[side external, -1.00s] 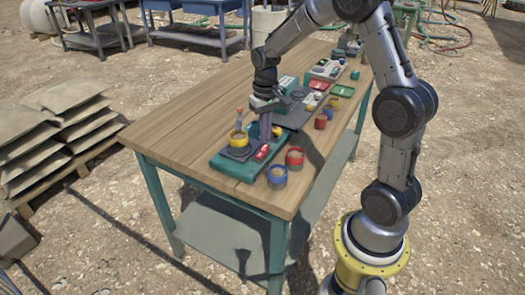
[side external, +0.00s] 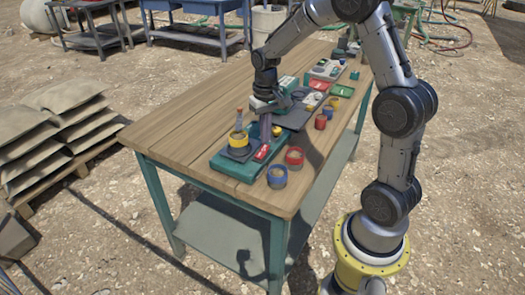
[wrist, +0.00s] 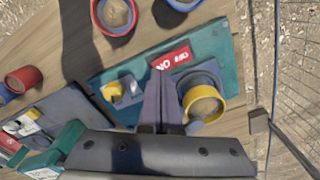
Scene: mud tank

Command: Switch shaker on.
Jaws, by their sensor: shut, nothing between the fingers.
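The shaker (side external: 213,168) is a teal base on the near end of the wooden table. It carries a yellow-banded cup (side external: 238,139), which also shows in the wrist view (wrist: 204,104). A red switch plate (wrist: 170,57) with white lettering lies on the base and also shows in the side view (side external: 262,152). A small yellow part (wrist: 113,91) sits on the base on the other side of my fingers from the cup. My gripper (wrist: 163,76) is shut and empty, pointing down with its fingertips right by the red plate. I cannot tell whether they touch it.
A red-rimmed cup (side external: 295,157) and a blue-rimmed cup (side external: 277,176) stand beside the shaker near the table edge. More devices, red and green trays (side external: 317,88) and small cups lie farther along the table. The table's left half (side external: 205,115) is clear.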

